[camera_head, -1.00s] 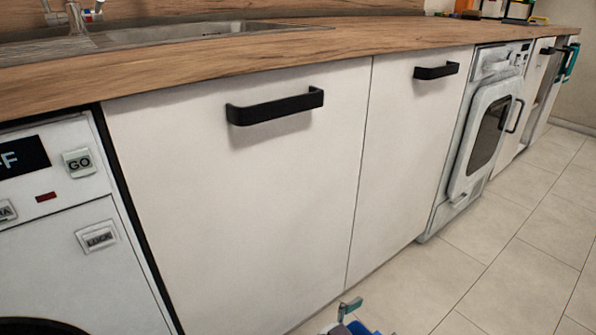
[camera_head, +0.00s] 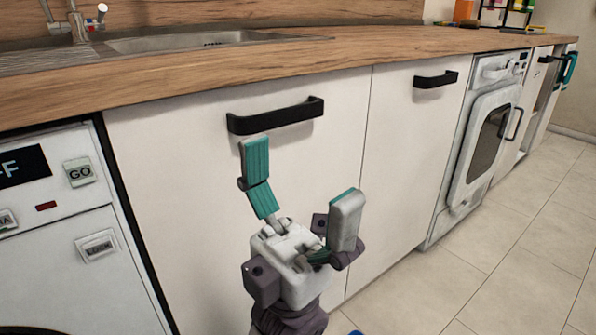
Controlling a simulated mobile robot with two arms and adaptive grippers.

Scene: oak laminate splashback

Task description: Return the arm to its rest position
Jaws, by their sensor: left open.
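My left gripper (camera_head: 301,186) is raised in front of the white cabinet door (camera_head: 180,190), in the lower middle of the head view. Its two teal-padded fingers are spread wide apart with nothing between them. One fingertip shows just below the black bar handle (camera_head: 276,117) of that door; I cannot tell whether it touches. The door looks closed. My right gripper is not in view.
A wooden counter (camera_head: 330,62) with a sink (camera_head: 185,41) runs above the doors. An appliance with buttons (camera_head: 75,225) stands at left, a white front-loading machine (camera_head: 480,140) at right.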

